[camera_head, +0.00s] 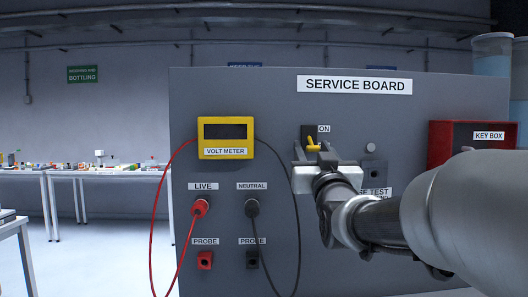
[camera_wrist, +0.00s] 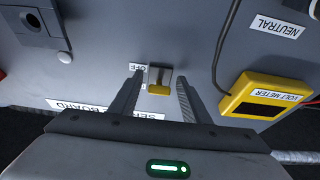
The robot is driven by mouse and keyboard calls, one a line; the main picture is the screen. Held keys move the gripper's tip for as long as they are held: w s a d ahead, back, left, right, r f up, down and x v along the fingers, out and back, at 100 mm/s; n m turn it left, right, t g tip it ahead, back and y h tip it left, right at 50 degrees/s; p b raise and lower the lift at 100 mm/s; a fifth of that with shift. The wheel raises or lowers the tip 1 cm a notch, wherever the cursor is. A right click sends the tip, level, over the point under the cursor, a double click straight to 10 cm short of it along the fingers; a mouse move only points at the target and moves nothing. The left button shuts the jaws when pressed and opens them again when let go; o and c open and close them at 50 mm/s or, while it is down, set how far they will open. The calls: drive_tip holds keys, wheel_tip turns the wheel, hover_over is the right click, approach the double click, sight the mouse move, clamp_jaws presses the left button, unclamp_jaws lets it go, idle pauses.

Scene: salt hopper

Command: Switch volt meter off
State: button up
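The yellow volt meter (camera_head: 226,138) with a dark, blank-looking display hangs on the grey service board, left of the switch. It also shows in the wrist view (camera_wrist: 268,96). The switch has a black plate and a yellow lever (camera_head: 312,143), tilted up toward the ON label (camera_head: 324,128). In the wrist view, turned upside down, the yellow lever (camera_wrist: 159,89) lies between my fingers, with the OFF label (camera_wrist: 142,68) beyond it, partly covered. My gripper (camera_head: 313,151) is open at the board, its fingers (camera_wrist: 159,80) on either side of the lever; contact cannot be told.
Red and black leads run from the meter to the live plug (camera_head: 200,207) and neutral plug (camera_head: 252,208). The red key box (camera_head: 440,140) is at the right. A round knob (camera_head: 370,147) is beside my gripper. Tables stand far left.

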drive_tip(key=shift+s, duration=0.15)
drive_tip(key=b+v, duration=0.1)
drive_tip(key=v, duration=1.6)
drive_tip(key=shift+f, duration=0.1)
wheel_tip(320, 180, down, 14)
drive_tip(key=s+g, duration=0.2)
drive_tip(key=g, duration=0.6)
drive_tip(key=s+f+g, duration=0.8)
drive_tip(key=s+f, duration=0.3)
drive_tip(key=s, duration=0.2)
wheel_tip(320, 180, up, 26)
drive_tip(key=p, duration=2.6)
drive_tip(key=shift+s+r+p, duration=0.15)
drive_tip(key=shift+s+p, duration=0.25)
